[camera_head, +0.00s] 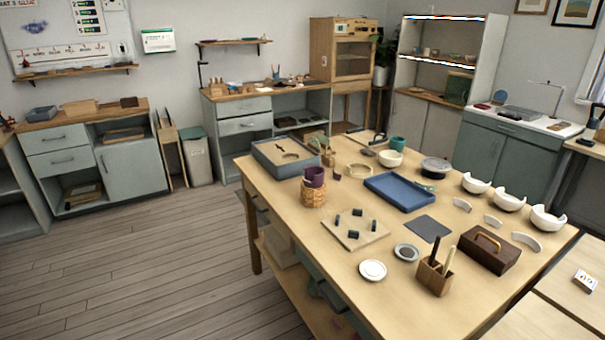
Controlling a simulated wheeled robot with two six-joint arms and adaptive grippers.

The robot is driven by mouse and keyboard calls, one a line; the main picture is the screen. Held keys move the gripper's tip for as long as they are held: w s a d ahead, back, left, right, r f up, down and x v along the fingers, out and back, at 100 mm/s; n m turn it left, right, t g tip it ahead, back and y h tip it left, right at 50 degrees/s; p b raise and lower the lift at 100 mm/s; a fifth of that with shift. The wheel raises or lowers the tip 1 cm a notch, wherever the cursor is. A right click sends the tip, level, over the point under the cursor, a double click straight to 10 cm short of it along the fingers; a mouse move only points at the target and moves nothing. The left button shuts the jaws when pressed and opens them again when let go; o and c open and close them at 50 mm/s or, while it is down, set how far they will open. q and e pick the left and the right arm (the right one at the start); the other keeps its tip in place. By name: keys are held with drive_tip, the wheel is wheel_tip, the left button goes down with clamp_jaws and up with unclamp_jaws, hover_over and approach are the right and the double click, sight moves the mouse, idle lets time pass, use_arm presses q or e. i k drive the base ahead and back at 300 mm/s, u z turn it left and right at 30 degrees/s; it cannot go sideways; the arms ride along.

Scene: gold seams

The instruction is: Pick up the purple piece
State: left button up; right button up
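A purple cup-like piece (315,176) with an uneven rim sits on top of a round woven tan stand (313,194), near the left side of the wooden table (325,265). A small dark purplish piece (337,176) lies on the table just right of it; it is too small to make out its shape. Neither of my grippers is in view.
A grey tray (262,157) lies behind the purple piece and a blue tray (400,205) to its right. In front is a board with dark pegs (356,241). Broken white bowls (508,201) line the right side. The table's front left is bare.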

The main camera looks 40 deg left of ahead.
sight(335, 176)
drive_tip(key=u, duration=1)
